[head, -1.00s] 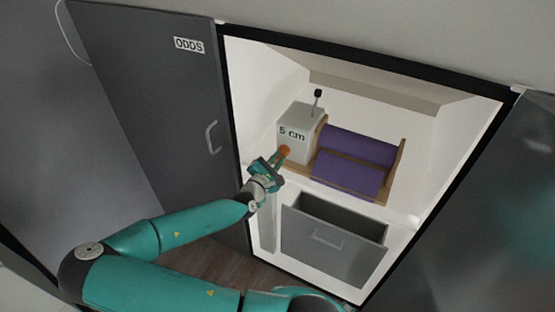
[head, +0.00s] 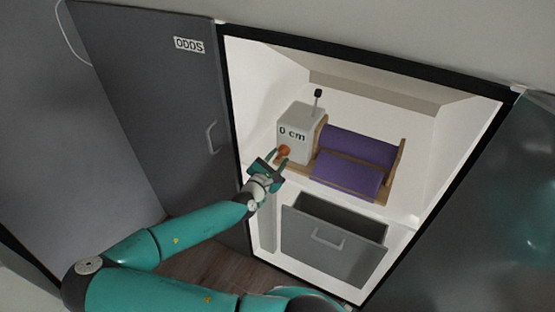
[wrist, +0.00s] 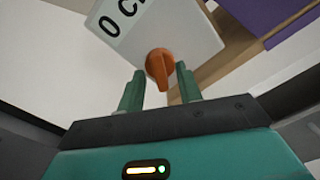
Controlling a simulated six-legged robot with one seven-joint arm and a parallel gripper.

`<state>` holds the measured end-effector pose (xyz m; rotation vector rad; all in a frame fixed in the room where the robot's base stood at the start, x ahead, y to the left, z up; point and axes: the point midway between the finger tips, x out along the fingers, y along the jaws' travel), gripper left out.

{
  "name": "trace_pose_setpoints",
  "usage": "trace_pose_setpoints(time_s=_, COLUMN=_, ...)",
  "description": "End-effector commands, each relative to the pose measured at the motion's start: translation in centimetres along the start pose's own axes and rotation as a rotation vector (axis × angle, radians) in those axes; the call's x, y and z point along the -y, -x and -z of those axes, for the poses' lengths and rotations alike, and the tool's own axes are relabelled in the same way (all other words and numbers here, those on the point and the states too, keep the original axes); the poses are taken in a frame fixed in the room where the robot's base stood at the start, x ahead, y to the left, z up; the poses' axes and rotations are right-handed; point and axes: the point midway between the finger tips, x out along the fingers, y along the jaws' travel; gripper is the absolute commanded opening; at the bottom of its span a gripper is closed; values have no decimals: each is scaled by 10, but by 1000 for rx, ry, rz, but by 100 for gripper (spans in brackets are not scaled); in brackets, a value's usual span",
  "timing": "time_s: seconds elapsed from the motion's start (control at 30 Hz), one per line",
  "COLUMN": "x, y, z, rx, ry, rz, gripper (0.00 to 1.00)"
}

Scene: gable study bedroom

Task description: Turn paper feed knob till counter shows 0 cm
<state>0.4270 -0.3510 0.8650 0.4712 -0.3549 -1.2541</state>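The paper feed knob (head: 284,152) is orange and sits on the front of a light grey counter box (head: 301,130) inside the open cupboard. The counter reads "0 cm". My gripper (head: 277,158) is in front of the knob. In the wrist view the orange knob (wrist: 160,66) shows between the two green fingers of my gripper (wrist: 159,84), with gaps on both sides, so the fingers are open and not touching it. A purple paper roll (head: 357,147) lies on a wooden stand to the right of the box.
A grey drawer (head: 331,244) stands pulled open below the shelf. The left cupboard door (head: 160,110), labelled "ODDS", is swung open, and a dark door (head: 475,200) is at the right. A black-tipped lever (head: 317,98) rises behind the box.

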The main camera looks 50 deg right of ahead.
Motion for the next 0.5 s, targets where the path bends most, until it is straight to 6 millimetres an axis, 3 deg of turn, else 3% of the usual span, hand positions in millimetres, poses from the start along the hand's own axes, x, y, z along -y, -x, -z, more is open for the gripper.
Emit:
trace_pose_setpoints(time_s=0.3, x=0, y=2, z=0, rx=0, ry=0, rz=-1, gripper=35)
trace_pose_setpoints(time_s=0.5, x=-1, y=22, z=1, rx=-1, ry=1, rz=-3, gripper=35)
